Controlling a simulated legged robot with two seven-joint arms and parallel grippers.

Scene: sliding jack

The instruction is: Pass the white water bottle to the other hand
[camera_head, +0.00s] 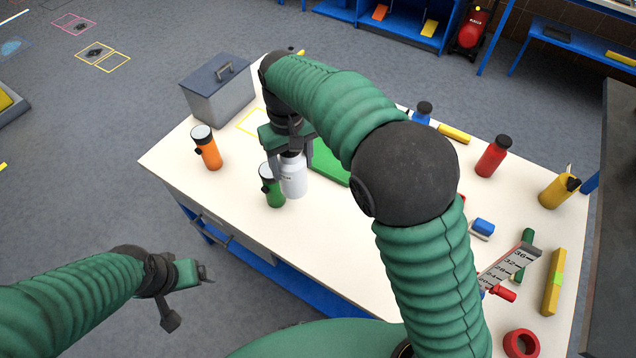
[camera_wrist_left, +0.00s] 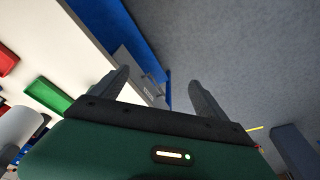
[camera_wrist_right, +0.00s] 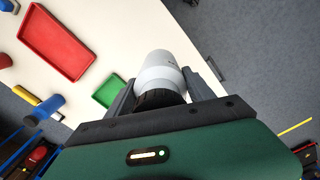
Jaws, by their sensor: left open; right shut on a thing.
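The white water bottle (camera_head: 293,176) is upright over the left part of the table in the head view, its top between the fingers of my right gripper (camera_head: 290,155). In the right wrist view the white bottle (camera_wrist_right: 162,70) with its black cap sits between the two fingers of my right gripper (camera_wrist_right: 168,90), which is shut on it. I cannot tell whether its base touches the table. My left gripper (camera_head: 190,295) is empty, off the table's front left side. In the left wrist view my left gripper (camera_wrist_left: 160,90) has its fingers spread wide.
A green flashlight (camera_head: 271,186) stands just left of the bottle, and an orange flashlight (camera_head: 207,148) further left. A grey toolbox (camera_head: 218,92) is at the back left. A green tray (camera_head: 330,162) lies behind the bottle.

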